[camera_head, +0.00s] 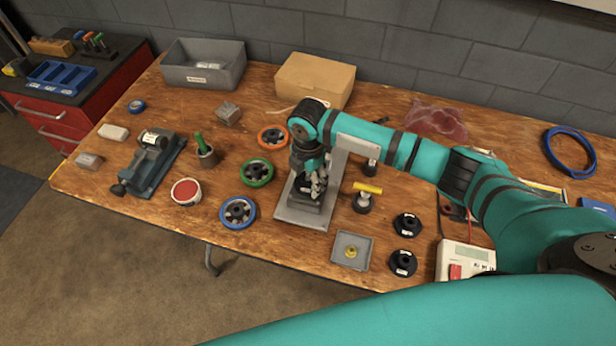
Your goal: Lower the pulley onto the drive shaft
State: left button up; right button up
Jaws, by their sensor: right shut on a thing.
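My right gripper (310,188) points down over a grey metal stand (291,215) near the middle of the bench. It is shut on the pulley, a dark thing that the fingers and wrist mostly hide. The drive shaft cannot be made out under the gripper, so I cannot tell whether the pulley touches it. My left gripper is not in view.
Orange (272,137), green (257,172) and blue (238,212) wheels lie left of the stand. Two black hubs (407,225), (403,263) and a grey tray (351,250) lie right. A vise (150,165) stands at left; a cardboard box (315,80) stands behind.

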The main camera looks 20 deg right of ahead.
jog(key=shift+f, duration=0.2)
dwell(0.4)
jog(key=o, duration=1.3)
notch_tip(320, 180, up, 12)
